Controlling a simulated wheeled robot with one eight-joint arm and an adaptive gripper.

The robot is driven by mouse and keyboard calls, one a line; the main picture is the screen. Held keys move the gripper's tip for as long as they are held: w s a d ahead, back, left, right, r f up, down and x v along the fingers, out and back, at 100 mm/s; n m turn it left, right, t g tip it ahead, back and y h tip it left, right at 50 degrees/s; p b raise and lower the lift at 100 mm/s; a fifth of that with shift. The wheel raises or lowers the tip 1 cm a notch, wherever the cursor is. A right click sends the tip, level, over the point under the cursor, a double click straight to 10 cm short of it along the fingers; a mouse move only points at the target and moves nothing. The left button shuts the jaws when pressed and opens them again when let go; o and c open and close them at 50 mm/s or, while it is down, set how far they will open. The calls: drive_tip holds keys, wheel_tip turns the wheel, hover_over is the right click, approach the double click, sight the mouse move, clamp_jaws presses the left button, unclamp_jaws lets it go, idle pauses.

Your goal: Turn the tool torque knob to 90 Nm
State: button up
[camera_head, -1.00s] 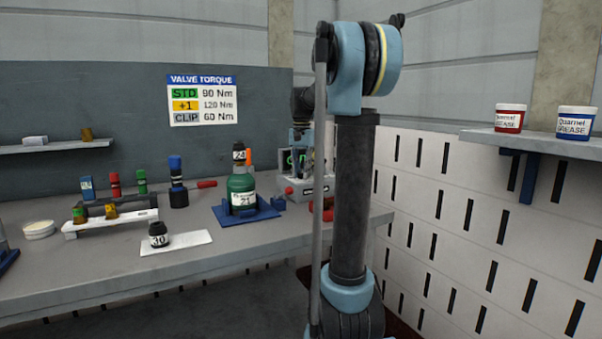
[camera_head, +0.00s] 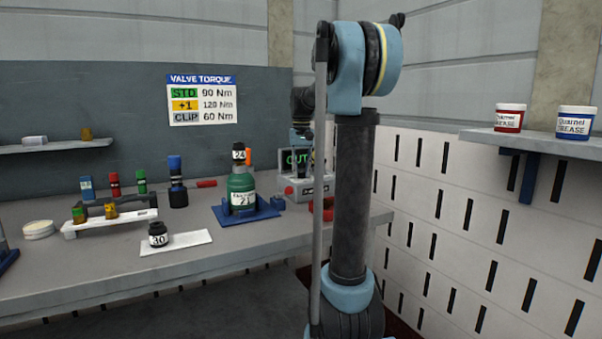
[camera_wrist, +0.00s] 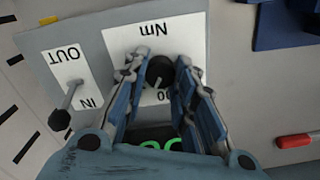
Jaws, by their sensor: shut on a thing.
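The tool controller (camera_head: 307,188) is a grey box with a green-lit display (camera_head: 297,158) at the bench's right end, partly hidden by my arm. In the wrist view, its black torque knob (camera_wrist: 159,73) sits on a white "Nm" scale plate (camera_wrist: 128,43), seen upside down. My gripper (camera_wrist: 157,67) has its two blue fingers on either side of the knob, shut on it. The fingers cover much of the scale, so the pointer's setting cannot be read. Green characters on the display (camera_wrist: 160,144) are cut off by my gripper.
A lever switch (camera_wrist: 68,100) marked IN and OUT is beside the knob plate. A green bottle marked 21 (camera_head: 241,191) stands in a blue holder left of the box. The wall sign (camera_head: 202,100) lists STD 90, +1 120 and CLIP 60 Nm.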

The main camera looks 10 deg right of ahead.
drive_tip(key=n, duration=0.5)
drive_tip(key=shift+n, duration=0.4)
idle(0.4)
drive_tip(key=o, duration=1.1)
wheel_tip(320, 180, up, 12)
drive_tip(key=shift+w, duration=0.1)
